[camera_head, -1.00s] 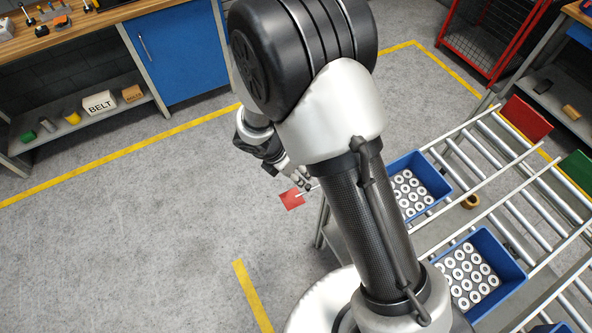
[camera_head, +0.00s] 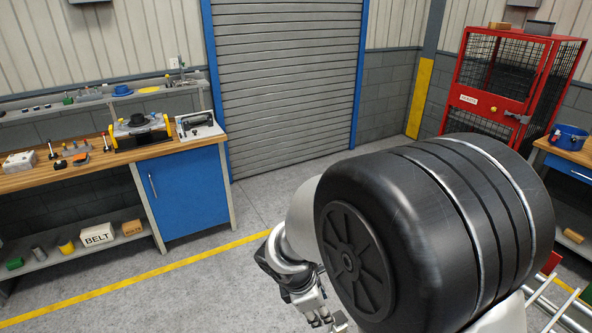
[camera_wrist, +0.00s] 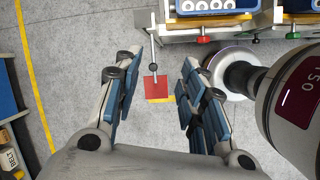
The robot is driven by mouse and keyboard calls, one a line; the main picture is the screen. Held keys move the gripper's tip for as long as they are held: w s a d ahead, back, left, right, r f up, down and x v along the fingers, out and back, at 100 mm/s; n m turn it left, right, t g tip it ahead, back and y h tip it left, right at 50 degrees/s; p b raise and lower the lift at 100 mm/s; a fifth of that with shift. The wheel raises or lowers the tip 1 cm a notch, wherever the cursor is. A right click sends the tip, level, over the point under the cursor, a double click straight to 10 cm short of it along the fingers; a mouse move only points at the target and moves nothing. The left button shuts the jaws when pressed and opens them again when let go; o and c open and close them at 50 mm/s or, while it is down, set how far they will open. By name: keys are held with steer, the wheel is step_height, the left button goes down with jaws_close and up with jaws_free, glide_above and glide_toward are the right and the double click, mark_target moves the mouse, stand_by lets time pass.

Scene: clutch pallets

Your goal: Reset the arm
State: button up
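My arm fills the right half of the head view, with a large dark joint in front of the background. My gripper (camera_wrist: 155,98) shows in the wrist view with its two padded fingers spread apart and nothing between them. It points down over the grey floor, where a red and yellow mark (camera_wrist: 157,88) lies below the gap. In the head view my gripper (camera_head: 318,318) hangs at the bottom edge, partly cut off, left of the dark joint.
A wooden workbench (camera_head: 90,160) with a blue cabinet (camera_head: 187,195) stands at the left. A rolling shutter (camera_head: 290,85) closes the back wall. A red mesh cage (camera_head: 505,85) stands at the back right. A blue bin (camera_wrist: 215,6) of ring parts sits on the rack. The floor between is clear.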

steer(key=s+d+r+m+y+b, duration=0.1)
steer(key=s+d+r+m+b, duration=0.2)
steer(key=s+d+r+m, duration=0.55)
steer(key=s+r+m+t+y+b, duration=0.2)
steer(key=s+m+b, duration=0.2)
steer(key=s+m, duration=0.6)
steer(key=shift+s+d+m, duration=0.3)
steer(key=shift+m, duration=0.55)
steer(key=shift+r, duration=0.1)
